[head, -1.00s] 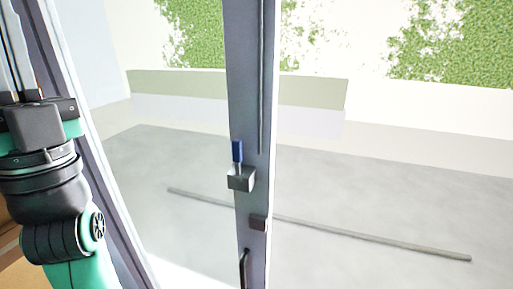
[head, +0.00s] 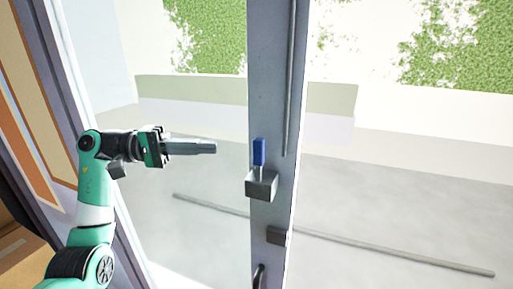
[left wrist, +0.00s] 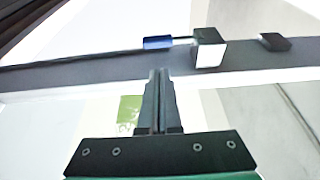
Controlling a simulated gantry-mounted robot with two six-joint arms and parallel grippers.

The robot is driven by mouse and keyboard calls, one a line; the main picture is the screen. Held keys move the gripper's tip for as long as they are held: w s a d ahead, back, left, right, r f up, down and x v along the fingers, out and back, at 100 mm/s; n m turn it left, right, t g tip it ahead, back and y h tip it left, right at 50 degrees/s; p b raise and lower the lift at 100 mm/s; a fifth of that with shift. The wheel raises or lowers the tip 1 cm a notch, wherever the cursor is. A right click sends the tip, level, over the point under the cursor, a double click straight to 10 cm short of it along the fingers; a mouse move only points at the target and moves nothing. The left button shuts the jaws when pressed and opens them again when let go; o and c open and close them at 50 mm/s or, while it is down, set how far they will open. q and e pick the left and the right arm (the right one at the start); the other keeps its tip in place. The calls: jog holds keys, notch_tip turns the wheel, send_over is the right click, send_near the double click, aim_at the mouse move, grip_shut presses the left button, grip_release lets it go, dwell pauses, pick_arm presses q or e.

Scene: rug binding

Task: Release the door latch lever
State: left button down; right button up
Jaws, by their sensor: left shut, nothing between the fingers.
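The latch lever has a blue handle (head: 259,152) that stands upright on a grey block (head: 262,185) on the door's grey vertical frame (head: 272,90). My left gripper (head: 215,147) is shut and empty, to the left of the blue handle at about its height, with a gap between them in the head view. In the left wrist view, the blue handle (left wrist: 158,43) and the block (left wrist: 208,48) show beyond the shut fingertips (left wrist: 160,72). My right gripper is not in view.
A small dark block (head: 277,236) sits lower on the door frame, with a dark curved handle (head: 259,276) below it. A long thin bar (head: 395,257) shows beyond the glass. A frame post (head: 85,110) stands behind my left arm.

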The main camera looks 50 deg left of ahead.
aim_at(259, 152)
pick_arm(q)
jog(key=shift+w+d, duration=0.1)
jog(key=shift+d, duration=0.05)
jog(key=p+x, duration=0.3)
jog(key=x, duration=0.6)
jog(key=shift+r, duration=0.1)
jog(key=shift+w+d, duration=0.25)
jog(key=shift+d, duration=0.05)
